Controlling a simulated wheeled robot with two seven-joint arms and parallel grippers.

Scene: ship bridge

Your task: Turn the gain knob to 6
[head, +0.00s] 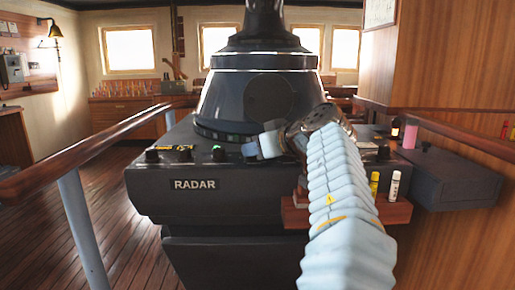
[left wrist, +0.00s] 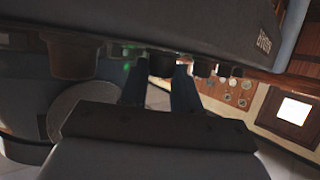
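The black radar console (head: 245,198) has a row of small dark knobs on its front ledge. One knob (head: 218,154) has a green-lit top, and two more knobs (head: 152,155) (head: 186,153) stand left of it. Which one is the gain knob I cannot read. My left gripper (head: 250,150) is just right of the green-lit knob, its fingers pointing left. In the left wrist view, tilted nearly upside down, its two fingers (left wrist: 158,82) are apart, with a dark knob (left wrist: 163,65) showing in line with the gap. Contact cannot be told. My right gripper is out of view.
A small wooden shelf (head: 295,213) with a yellow tube (head: 374,184) and a white tube (head: 393,186) juts from the console front at right. A dark box (head: 450,180) stands further right. A wooden handrail (head: 90,150) runs along the left.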

